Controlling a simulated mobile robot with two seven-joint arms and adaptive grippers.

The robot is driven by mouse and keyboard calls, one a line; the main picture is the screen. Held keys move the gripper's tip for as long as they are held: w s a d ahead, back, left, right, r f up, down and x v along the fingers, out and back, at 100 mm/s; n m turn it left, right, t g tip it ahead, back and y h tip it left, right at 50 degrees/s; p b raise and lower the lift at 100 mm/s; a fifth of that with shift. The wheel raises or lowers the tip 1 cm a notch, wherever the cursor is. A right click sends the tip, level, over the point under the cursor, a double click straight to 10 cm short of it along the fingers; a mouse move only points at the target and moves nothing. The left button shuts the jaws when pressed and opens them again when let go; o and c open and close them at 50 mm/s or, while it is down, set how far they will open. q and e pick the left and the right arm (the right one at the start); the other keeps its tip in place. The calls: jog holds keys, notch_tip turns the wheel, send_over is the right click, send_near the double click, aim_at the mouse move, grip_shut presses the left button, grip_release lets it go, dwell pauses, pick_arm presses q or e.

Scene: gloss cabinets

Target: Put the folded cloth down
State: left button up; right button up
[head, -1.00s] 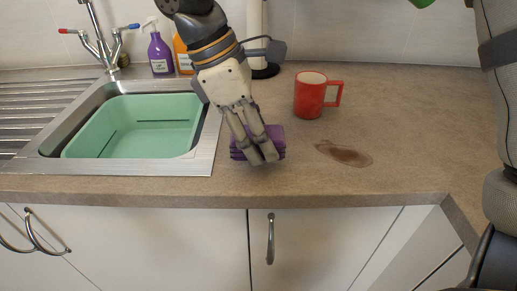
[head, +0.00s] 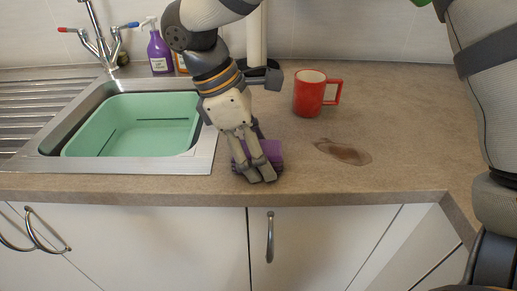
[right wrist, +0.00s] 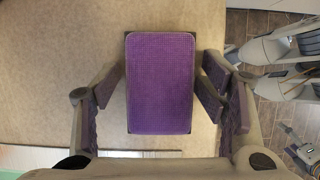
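The folded purple cloth (head: 273,152) lies on the counter right of the sink, near the front edge, partly hidden by my right gripper's fingers. In the right wrist view the cloth (right wrist: 160,85) is a neat upright rectangle between the fingers. My right gripper (head: 257,178) reaches down over the cloth in the head view. In the right wrist view my right gripper (right wrist: 162,75) is open, with a finger on each side of the cloth and narrow gaps showing. My left gripper is not in view.
A red mug (head: 309,93) stands behind and right of the cloth. A brown spill (head: 343,152) lies to its right. The sink (head: 200,158) with a green basin (head: 135,97) is on the left. A purple spray bottle (head: 159,52) stands behind.

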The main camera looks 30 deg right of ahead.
jog(key=shift+r, duration=0.4)
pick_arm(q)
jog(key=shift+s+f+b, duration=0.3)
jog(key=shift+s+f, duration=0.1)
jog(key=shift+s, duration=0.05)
pick_arm(e)
jog(key=v, duration=1.2)
